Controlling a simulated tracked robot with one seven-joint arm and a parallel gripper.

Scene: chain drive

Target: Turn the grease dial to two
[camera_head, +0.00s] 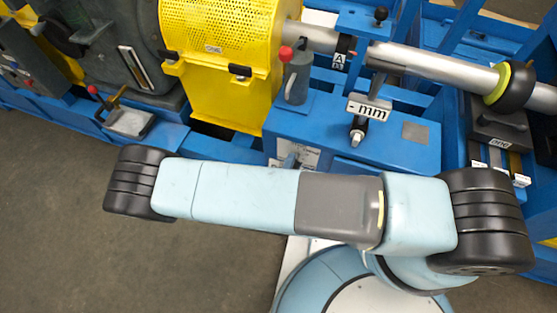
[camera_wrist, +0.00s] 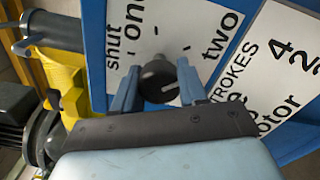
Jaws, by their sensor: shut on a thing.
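The grease dial, a round black knob (camera_wrist: 158,80), shows in the wrist view in front of a white label plate (camera_wrist: 205,22). The plate reads "shut", "one" and "two", with "two" at the right. My gripper (camera_wrist: 156,72) is shut on the knob, one blue finger on each side. A pale mark on the knob's lower right side is partly visible; I cannot tell exactly which word it points to. In the head view my arm crosses the front of the machine, and neither the knob nor my gripper can be made out.
Another white plate (camera_wrist: 265,70) with "STROKES" and "motor" lies right of the dial plate. In the head view, a yellow guard (camera_head: 222,60), a red-knobbed lever (camera_head: 287,54) and a "- mm" sign (camera_head: 368,108) stand beyond my arm. The floor (camera_head: 60,240) at lower left is clear.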

